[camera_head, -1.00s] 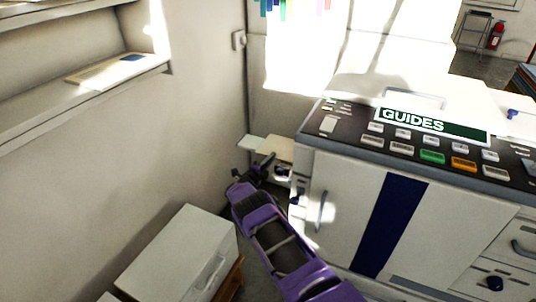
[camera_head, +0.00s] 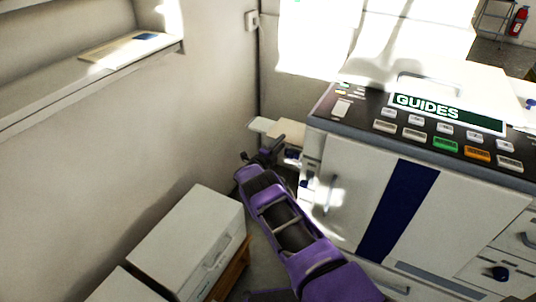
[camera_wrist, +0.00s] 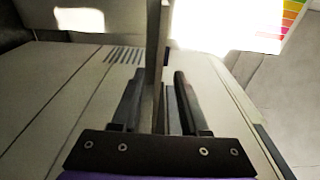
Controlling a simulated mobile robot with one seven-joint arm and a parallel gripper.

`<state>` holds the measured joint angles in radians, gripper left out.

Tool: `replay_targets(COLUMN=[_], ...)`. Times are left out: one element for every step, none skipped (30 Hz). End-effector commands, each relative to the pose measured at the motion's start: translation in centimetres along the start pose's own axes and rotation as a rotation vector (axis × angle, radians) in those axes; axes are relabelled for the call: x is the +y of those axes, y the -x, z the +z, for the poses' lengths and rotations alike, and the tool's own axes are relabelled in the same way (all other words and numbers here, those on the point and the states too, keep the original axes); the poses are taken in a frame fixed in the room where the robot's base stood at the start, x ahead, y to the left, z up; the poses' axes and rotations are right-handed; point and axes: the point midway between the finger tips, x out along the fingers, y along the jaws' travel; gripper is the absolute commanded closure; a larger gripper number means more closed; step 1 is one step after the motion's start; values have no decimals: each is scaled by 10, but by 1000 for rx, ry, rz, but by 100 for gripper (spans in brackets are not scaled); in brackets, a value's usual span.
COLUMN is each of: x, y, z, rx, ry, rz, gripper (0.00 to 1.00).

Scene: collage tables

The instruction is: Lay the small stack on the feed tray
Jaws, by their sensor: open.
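A pale tray-like ledge (camera_head: 284,131) sticks out from the left side of the large copier-like machine (camera_head: 345,185); it looks like the feed tray. My gripper (camera_head: 266,153) is at its near edge in the head view, small and partly dark. In the wrist view my gripper (camera_wrist: 155,100) is open. A thin upright plate (camera_wrist: 155,45) stands in line with the gap between the fingers; I cannot tell whether they touch it. Pale flat surfaces lie beyond and below the fingers. I cannot make out a small stack for certain, and none shows held.
A wall shelf (camera_head: 60,95) at the left carries a flat cream paper item (camera_head: 130,48) with a blue patch. A low white cabinet (camera_head: 185,235) stands below, left of my arm. The machine's front is close on the right of my arm.

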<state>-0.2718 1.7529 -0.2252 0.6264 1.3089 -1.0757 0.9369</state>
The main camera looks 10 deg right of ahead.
Motion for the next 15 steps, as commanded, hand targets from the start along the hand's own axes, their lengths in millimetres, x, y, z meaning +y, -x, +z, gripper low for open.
replay_targets(x=[-4,-5,-6,-6,-5,-5,-5,-5,-4,-4,-4,-3,-3,-3,-3], y=[7,12,19,25,32,42,49,56,67,74,82,92,99,106,115], z=[1,1,2,2,2,2,2,1,2,2,1,2,1,1,1], rx=[-2,-2,-4,-5,-4,-4,-4,-4,-4,-4,-5,-5,-5,-4,-6], ry=[0,1,2,3,3,2,3,2,3,1,2,2,1,2,2], rz=[2,2,1,1,2,2,2,1,2,2,2,1,2,1,1], gripper=[56,56,56,56,56,56,56,56,56,56,56,56,56,56,56])
